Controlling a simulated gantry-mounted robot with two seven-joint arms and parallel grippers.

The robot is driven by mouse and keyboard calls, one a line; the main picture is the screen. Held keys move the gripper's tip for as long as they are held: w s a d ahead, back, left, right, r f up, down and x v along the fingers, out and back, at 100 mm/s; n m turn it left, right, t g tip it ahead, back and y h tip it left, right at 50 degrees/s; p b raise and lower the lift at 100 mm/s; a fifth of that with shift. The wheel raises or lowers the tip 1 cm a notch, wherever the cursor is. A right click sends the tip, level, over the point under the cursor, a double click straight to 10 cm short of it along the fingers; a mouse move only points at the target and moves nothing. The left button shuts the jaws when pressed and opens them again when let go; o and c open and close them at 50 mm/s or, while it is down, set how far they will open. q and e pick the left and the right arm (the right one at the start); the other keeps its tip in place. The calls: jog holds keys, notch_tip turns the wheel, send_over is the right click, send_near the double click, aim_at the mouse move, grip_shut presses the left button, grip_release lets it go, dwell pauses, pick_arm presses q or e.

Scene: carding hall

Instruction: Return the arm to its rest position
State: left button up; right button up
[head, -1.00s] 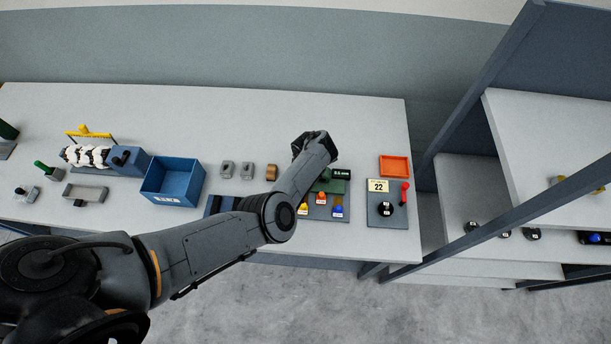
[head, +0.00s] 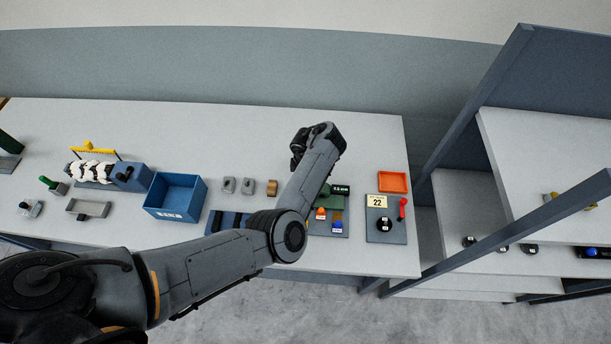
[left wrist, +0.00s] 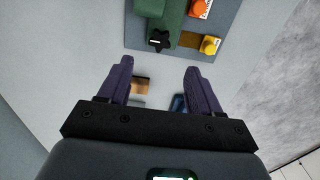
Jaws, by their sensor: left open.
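My left arm reaches in from the left across the front of the table (head: 250,127). Its gripper (head: 297,147) is at the arm's far end, above the table, with its fingers hard to make out from the head. In the left wrist view the two dark fingers (left wrist: 159,68) stand wide apart with nothing between them. Beyond them lies a grey panel (left wrist: 225,15) with a green block and orange and yellow knobs. My right gripper is not in view.
The arm partly hides the panel with the green block (head: 337,190). A blue bin (head: 176,213) stands left of the arm. A panel with a "22" card (head: 377,201) and an orange tray (head: 394,182) lie to the right, before a shelf rack (head: 450,105). The back of the table is clear.

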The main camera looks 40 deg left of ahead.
pick_arm(q)
jog(key=shift+r, duration=0.35)
